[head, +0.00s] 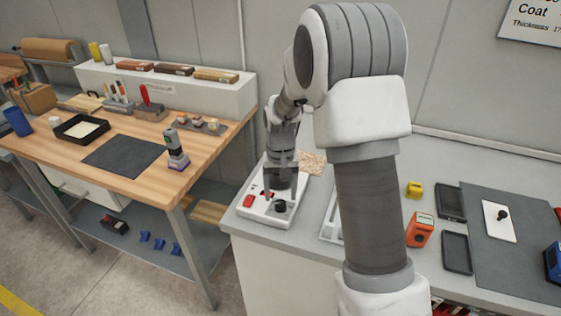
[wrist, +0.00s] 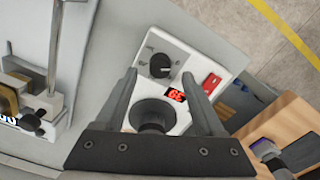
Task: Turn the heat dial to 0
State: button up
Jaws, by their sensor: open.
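The heat dial (wrist: 159,65) is a black round knob on a white panel, with a pale pointer mark and small print around it. In the head view the dial (head: 280,206) is at the front right of the white unit (head: 262,213). A small display (wrist: 177,95) with red digits, seemingly 65, and a red switch (wrist: 211,83) sit on the same panel. My gripper (wrist: 158,78) is open and empty above the unit, fingers pointing toward the dial side. It also shows in the head view (head: 281,188). I cannot tell whether either finger touches the unit.
A dark round part (wrist: 152,117) with a black knob shows between my fingers. A wooden bench (head: 138,140) stands left of the grey counter (head: 318,215). An orange device (head: 420,229) and a yellow item (head: 414,189) are farther right on the counter.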

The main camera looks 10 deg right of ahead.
aim_at(281, 203)
notch_tip(281, 203, up, 14)
dwell(0.3)
jog(key=shift+r, duration=0.1)
jog(key=s+r+n+t, duration=0.1)
jog(key=s+r+t, duration=0.2)
jog(key=s+r, duration=0.7)
jog(key=s+f+n+t, duration=0.1)
jog(key=s+f+t, duration=0.1)
jog(key=s, duration=1.3)
jog(key=shift+s+f+t, duration=0.2)
jog(key=shift+t, duration=0.1)
jog(key=shift+a, duration=0.1)
dwell(0.4)
